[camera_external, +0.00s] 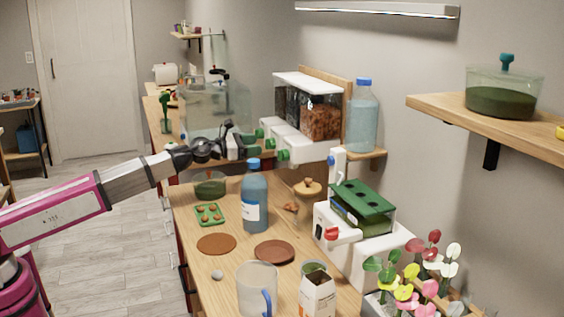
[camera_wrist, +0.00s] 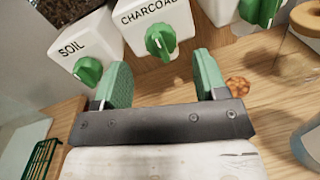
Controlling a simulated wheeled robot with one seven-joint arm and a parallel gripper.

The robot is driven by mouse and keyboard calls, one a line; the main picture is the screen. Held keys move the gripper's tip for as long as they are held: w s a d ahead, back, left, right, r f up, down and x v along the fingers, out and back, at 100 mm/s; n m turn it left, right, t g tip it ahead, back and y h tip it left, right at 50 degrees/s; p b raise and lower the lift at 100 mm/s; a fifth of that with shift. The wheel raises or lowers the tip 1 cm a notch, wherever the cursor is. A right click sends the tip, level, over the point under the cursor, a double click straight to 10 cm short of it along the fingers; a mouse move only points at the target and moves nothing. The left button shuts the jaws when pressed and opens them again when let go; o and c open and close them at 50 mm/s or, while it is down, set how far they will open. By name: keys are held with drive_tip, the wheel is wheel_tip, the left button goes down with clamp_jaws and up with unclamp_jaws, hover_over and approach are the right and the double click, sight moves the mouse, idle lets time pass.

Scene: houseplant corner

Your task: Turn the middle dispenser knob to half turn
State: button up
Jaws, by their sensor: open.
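The dispenser unit (camera_external: 306,148) has white fronts with green knobs and clear bins above. In the wrist view, the middle knob (camera_wrist: 160,42) is green and sits on the chute marked CHARCOAL (camera_wrist: 150,18). The soil knob (camera_wrist: 88,71) is to its left, and a third knob (camera_wrist: 262,11) is partly cut off at the upper right. My gripper (camera_wrist: 162,78) is open, with its green-padded fingers apart and nothing between them. The middle knob lies just beyond the fingertips, roughly centred in the gap, apart from both. In the external view, my gripper (camera_external: 245,143) is in front of the dispensers.
A blue-capped bottle (camera_external: 256,200) stands on the wooden counter below my gripper. A larger water bottle (camera_external: 362,122) stands right of the dispensers. A cork-lidded jar (camera_external: 307,194) and a green seedling tray (camera_external: 209,214) are nearby. A glass tank (camera_external: 215,108) stands behind.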

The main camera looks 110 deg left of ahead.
sight(270, 144)
drive_tip(key=x, duration=0.4)
drive_tip(key=shift+w+a, duration=0.1)
drive_tip(key=shift+w, duration=0.05)
drive_tip(key=c, duration=0.9)
